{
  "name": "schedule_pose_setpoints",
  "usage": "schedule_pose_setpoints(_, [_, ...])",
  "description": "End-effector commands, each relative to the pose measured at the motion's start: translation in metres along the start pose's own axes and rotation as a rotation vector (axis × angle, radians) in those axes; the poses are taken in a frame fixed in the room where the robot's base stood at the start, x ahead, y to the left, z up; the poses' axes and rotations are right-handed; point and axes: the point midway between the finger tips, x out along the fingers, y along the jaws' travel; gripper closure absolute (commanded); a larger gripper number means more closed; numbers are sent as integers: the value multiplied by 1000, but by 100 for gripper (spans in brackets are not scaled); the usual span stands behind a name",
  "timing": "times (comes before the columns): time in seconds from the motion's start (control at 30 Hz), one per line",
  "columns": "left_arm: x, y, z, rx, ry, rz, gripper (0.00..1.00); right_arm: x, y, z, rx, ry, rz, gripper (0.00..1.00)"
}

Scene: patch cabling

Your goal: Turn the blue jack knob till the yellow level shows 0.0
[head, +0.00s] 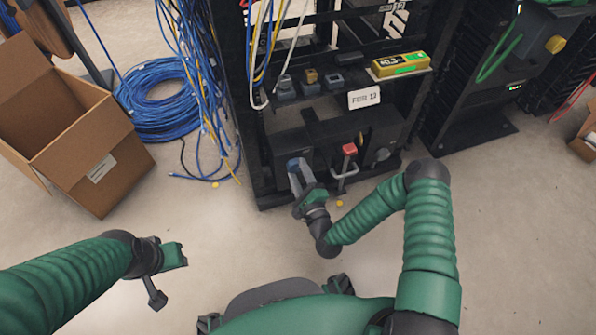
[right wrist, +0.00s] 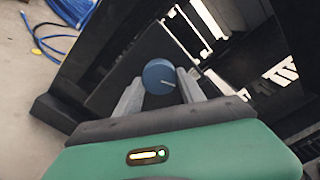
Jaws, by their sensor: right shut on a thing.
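The blue jack knob (right wrist: 158,75) shows in the right wrist view as a round blue disc with a pale mark line. My right gripper (right wrist: 160,88) has its two grey fingers on either side of the knob and is shut on it. In the head view the right gripper (head: 296,172) reaches the low front of the rack and mostly hides the knob.
A red-topped handle (head: 349,150) stands just right of my right gripper. A white label card (head: 363,97) is above it. Blue and yellow cables hang at the rack's left. An open cardboard box (head: 95,160) and coiled blue cable (head: 160,93) lie left. The floor in front is mostly clear.

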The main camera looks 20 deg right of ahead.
Motion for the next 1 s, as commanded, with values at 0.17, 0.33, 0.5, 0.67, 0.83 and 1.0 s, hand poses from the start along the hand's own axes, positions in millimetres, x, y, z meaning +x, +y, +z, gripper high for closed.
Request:
schedule_pose_setpoints(0.17, [0, 0, 0, 0, 0, 0, 64, 0, 2, 0, 1, -1, 5, 87])
schedule_pose_setpoints(0.33, [0, 0, 0, 0, 0, 0, 64, -1, 2, 1, -1, -1, 6, 94])
schedule_pose_setpoints(0.5, [-4, 0, -1, 0, 0, 0, 64, -1, 2, 2, -28, -2, 8, 94])
schedule_pose_setpoints(0.67, [-13, 0, -3, 0, 0, 0, 64, -1, 0, 3, -95, -2, 9, 94])
schedule_pose_setpoints(0.83, [-28, 0, -7, 0, 0, 0, 64, -1, 0, 4, -215, -3, 11, 94])
schedule_pose_setpoints(1.0, [-44, 0, -10, 0, 0, 0, 64, -1, 0, 5, -369, -5, 12, 94])
